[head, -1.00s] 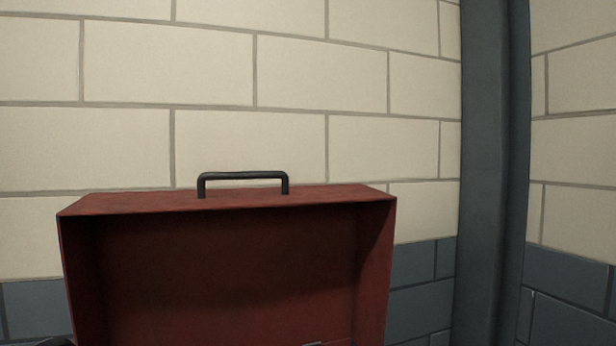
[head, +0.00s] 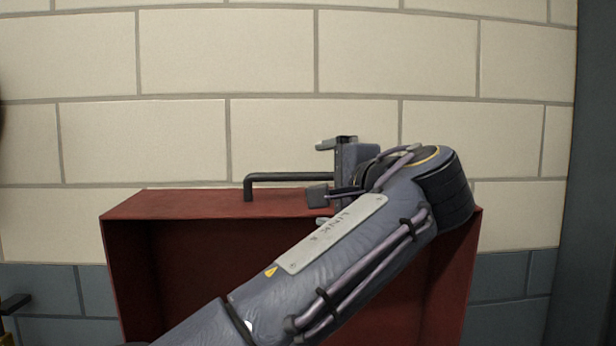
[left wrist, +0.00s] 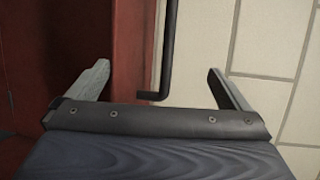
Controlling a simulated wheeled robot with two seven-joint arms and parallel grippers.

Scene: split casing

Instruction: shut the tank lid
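The red lid (head: 200,204) stands raised, its hollow inner side facing me. A black bar handle (head: 290,177) is fixed on its top edge. My left gripper (head: 322,182) is at the right end of the handle, its arm crossing in front of the lid. In the left wrist view the two fingers (left wrist: 157,72) are spread wide, with the handle (left wrist: 168,50) between them and gaps on both sides. The lid (left wrist: 125,60) shows on the left there. The tank body below the lid is out of view. My right gripper is not in view.
A cream block wall (head: 395,50) with a dark blue lower band (head: 510,290) stands behind the lid. A dark grey post (head: 590,220) is at the right. A small black and yellow item (head: 14,305), unclear, shows at the lower left edge.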

